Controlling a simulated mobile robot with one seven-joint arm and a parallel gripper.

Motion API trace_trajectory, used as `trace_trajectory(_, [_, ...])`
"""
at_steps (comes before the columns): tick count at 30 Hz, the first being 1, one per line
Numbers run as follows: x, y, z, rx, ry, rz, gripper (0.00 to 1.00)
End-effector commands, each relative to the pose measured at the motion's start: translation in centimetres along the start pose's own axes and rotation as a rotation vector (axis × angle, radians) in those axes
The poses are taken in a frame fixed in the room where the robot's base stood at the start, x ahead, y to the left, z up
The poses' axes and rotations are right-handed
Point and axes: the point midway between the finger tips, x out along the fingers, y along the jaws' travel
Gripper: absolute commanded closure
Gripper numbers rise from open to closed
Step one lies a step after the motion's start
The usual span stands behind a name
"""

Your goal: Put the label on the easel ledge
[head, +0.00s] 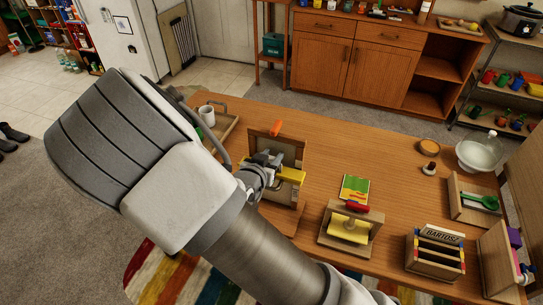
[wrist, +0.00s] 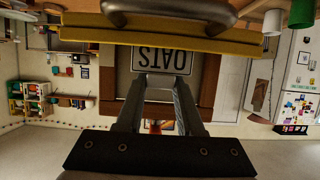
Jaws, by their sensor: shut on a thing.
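The label (wrist: 161,68), a pale plate reading OATS, shows upside down in the wrist view at the ends of my gripper's fingers. My gripper (wrist: 160,85) is shut on it; in the head view my gripper (head: 266,165) is in front of the easel. The easel (head: 291,153) is a brown wooden upright board with a yellow ledge (head: 291,175) across its front. The ledge also crosses the wrist view as a yellow bar (wrist: 230,46), close to the label's edge. Whether the label touches the ledge I cannot tell. My arm hides the easel's left part in the head view.
To the right on the table (head: 325,150) are a green-and-yellow card (head: 355,187), a wooden stand with a yellow roller (head: 348,228) and a letter rack (head: 436,262). A tray with a mug (head: 207,115) lies behind left. The table's back middle is clear.

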Motion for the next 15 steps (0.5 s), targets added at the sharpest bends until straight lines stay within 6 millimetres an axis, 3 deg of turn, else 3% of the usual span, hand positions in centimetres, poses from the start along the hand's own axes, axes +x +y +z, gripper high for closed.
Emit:
trace_trajectory(6, [0.16,0.01,0.43,0.0,0.0,0.0,1.0])
trace_trajectory(7, [0.12,0.01,0.34,0.0,0.0,0.0,0.6])
trace_trajectory(11, [0.09,0.0,0.29,0.0,0.0,0.0,0.37])
trace_trajectory(15, [0.09,0.0,0.28,0.0,0.0,0.0,0.34])
